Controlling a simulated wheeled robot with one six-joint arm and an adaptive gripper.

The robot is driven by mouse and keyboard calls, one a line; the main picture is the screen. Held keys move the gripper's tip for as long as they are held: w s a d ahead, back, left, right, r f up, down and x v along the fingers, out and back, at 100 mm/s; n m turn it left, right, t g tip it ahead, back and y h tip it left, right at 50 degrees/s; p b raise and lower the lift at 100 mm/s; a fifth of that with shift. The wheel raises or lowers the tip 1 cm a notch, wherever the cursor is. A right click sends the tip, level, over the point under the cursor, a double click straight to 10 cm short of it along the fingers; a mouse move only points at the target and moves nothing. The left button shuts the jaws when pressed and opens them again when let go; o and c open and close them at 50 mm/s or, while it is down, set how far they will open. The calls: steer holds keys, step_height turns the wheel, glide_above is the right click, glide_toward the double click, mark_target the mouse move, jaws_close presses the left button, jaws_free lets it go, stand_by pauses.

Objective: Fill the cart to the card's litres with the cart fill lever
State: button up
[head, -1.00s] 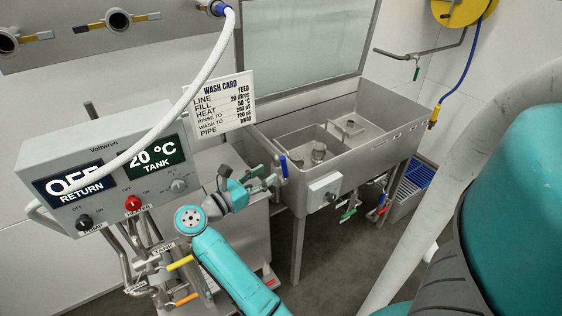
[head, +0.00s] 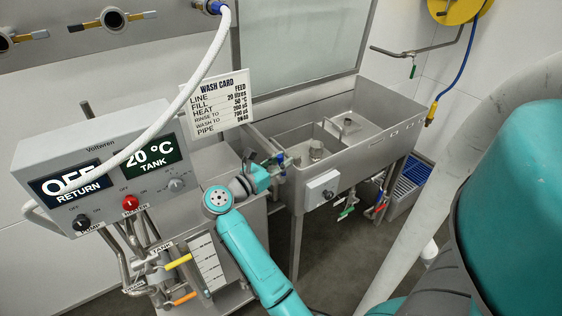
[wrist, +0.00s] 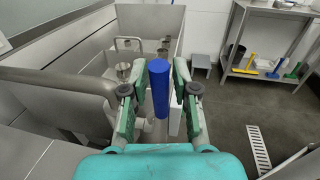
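A blue upright lever handle (wrist: 159,88) stands between the two fingers of my gripper (wrist: 165,80) in the wrist view. The green fingers are open, with a gap visible on each side of the handle. In the head view my gripper (head: 280,162) is at the near left corner of the steel sink, and the handle is mostly hidden there. The wash card (head: 220,105) reads FILL 20 litres. A white level scale (head: 208,262) with black marks is on the cart front; its level is too small to read. The cart's panel (head: 95,165) shows OFF return and 20 °C tank.
The steel sink (head: 390,150) with basins stands just beyond my gripper. Yellow and orange handled valves (head: 178,262) are low on the cart. A white hose (head: 170,120) crosses the panel.

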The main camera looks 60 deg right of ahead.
jaws_close()
